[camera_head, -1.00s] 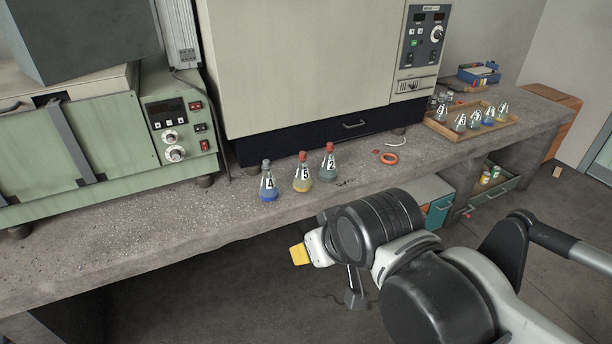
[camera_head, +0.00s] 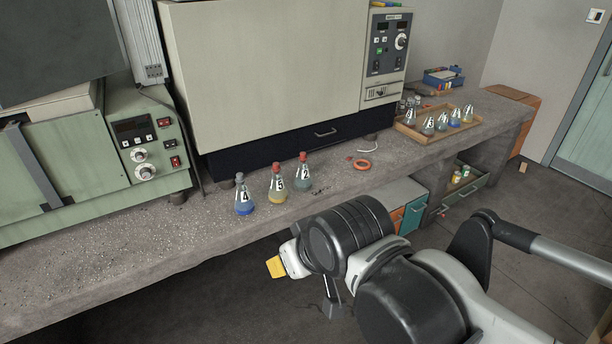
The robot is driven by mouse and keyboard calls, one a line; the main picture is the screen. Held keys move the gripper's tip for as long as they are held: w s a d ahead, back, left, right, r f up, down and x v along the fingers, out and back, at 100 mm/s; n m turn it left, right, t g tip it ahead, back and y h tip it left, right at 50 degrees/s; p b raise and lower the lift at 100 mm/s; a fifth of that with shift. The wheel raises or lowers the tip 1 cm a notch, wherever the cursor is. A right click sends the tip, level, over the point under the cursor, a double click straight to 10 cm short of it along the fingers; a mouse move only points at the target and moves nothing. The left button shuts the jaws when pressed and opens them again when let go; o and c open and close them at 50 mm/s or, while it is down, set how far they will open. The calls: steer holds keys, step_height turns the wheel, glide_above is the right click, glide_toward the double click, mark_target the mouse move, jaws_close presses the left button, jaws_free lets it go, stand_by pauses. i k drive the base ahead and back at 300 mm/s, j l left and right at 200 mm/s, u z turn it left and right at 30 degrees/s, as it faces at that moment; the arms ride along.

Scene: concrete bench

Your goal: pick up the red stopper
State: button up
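Three conical flasks stand in a row on the bench. The yellow flask (camera_head: 277,191) bears a red stopper (camera_head: 277,167), and the teal flask (camera_head: 303,178) behind it also has a red stopper (camera_head: 303,156). The blue flask (camera_head: 243,203) has a grey top. A small red piece (camera_head: 350,158) lies beside an orange-red ring (camera_head: 362,164); it is too small to identify. My gripper (camera_head: 280,266), with a yellow tip, is in front of and below the bench edge, apart from the flasks. My wrist hides much of it, so its opening does not show.
A large oven (camera_head: 270,75) stands behind the flasks, and a green instrument (camera_head: 150,145) with knobs is at left. A wooden tray (camera_head: 412,130) of several flasks is at the right. The bench (camera_head: 130,235) left of the blue flask is clear. Drawers (camera_head: 412,213) stand under the bench.

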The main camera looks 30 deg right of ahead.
mark_target(303, 157)
steer(key=i+z, duration=0.1)
steer(key=i, duration=1.45)
